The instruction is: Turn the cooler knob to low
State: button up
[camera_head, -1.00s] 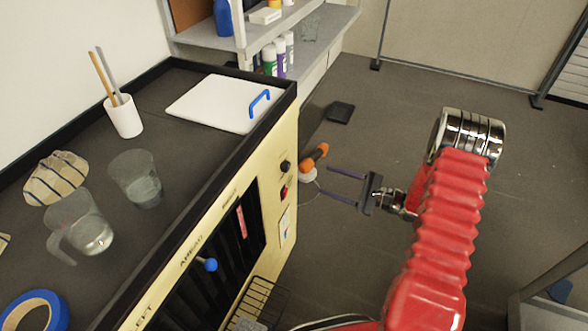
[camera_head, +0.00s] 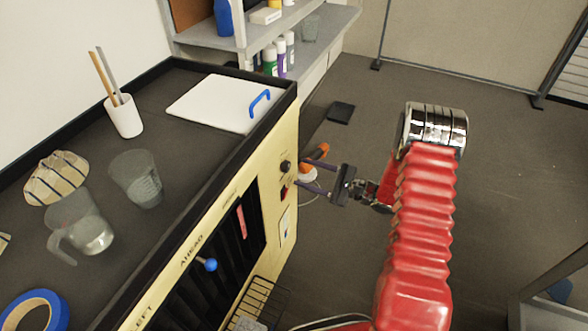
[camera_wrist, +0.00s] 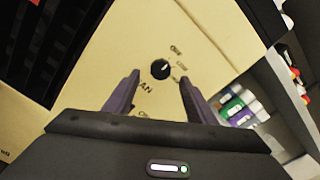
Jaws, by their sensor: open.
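The cooler knob, a round black knob (camera_head: 286,167), sits on the cream side panel of the cabinet. In the wrist view the knob (camera_wrist: 160,69) has a light pointer mark and small lettering around it, too blurred to read fully. My gripper (camera_head: 306,178) points left at the panel in the head view. In the wrist view my gripper (camera_wrist: 158,88) has its two purple fingers apart, with the knob between and beyond their tips. The fingers do not appear to touch the knob.
A red switch (camera_head: 284,191) is just below the knob on the panel. An orange-and-black object (camera_head: 317,152) lies beyond my fingers. A lever with a blue ball (camera_head: 210,265) sticks out of the cabinet front. Open floor lies to the right.

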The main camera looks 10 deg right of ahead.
aim_at(289, 168)
jog(key=shift+x, duration=2.7)
jog(key=c, duration=1)
jog(key=shift+d+f, duration=0.1)
jog(key=shift+d, duration=0.1)
jog(key=shift+c, duration=0.2)
jog(key=shift+a, duration=0.15)
